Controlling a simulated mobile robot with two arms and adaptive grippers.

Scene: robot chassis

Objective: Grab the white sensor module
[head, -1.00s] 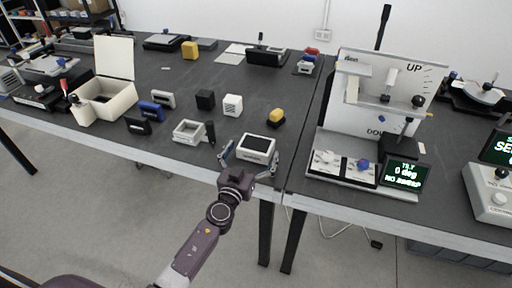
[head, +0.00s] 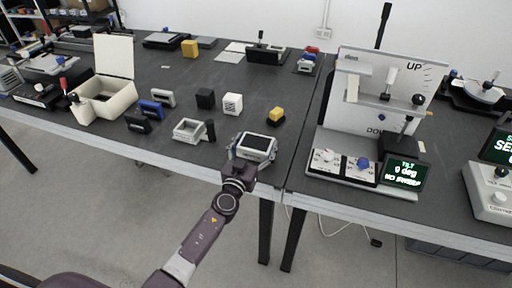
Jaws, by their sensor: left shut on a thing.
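The white sensor module (head: 252,155), a white box with a dark top panel, is at the front edge of the left table in the head view. My left gripper (head: 255,149) comes from below with its fingers closed against the module's left and right sides. It is shut on the module. Whether the module is lifted off the table top cannot be told. My right gripper is not in view.
A yellow-topped block (head: 276,116) stands just behind the module. A lever test rig (head: 375,110) stands on the right table.

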